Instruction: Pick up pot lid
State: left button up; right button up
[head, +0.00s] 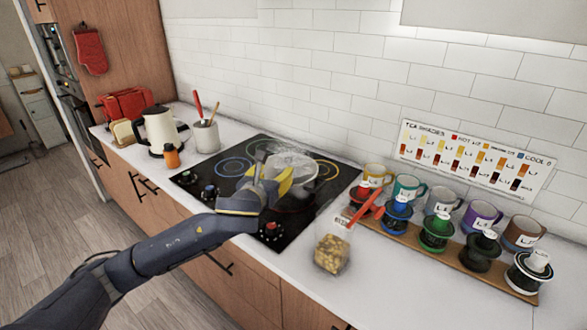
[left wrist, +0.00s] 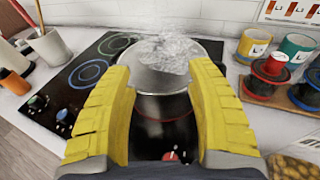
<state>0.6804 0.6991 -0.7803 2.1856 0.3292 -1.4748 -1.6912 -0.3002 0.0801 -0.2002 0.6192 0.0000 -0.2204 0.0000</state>
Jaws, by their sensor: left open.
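A round, see-through pot with a shiny grey rim (head: 308,185) stands on the black cooktop, partly behind my left gripper (head: 268,173). It also shows in the left wrist view, with a glassy, whitish top (left wrist: 165,52) that could be steam, water or a clear lid. I cannot make out a separate lid or knob. My left gripper is open, its yellow fingers spread on the near side of the pot. In the left wrist view the fingers (left wrist: 160,68) frame the pot's near wall, with nothing seen held between them. Whether they touch it is unclear. My right gripper is not in view.
A clear container of yellowish pieces (head: 331,254) with a red-handled tool stands right of the cooktop (head: 205,172). A wooden rack (head: 470,262) holds several cups and coloured holders. A kettle (head: 160,130), orange bottle and utensil crock (head: 205,136) stand left.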

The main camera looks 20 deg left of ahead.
aim_at(288, 158)
pick_arm(q)
jog(key=w+f, duration=0.1)
jog(key=w, duration=0.3)
jog(key=w+f, duration=0.1)
jog(key=w, duration=0.4)
jog(key=w+f, duration=0.1)
jog(key=w, duration=0.4)
jog(key=shift+c, duration=0.5)
grip_shut()
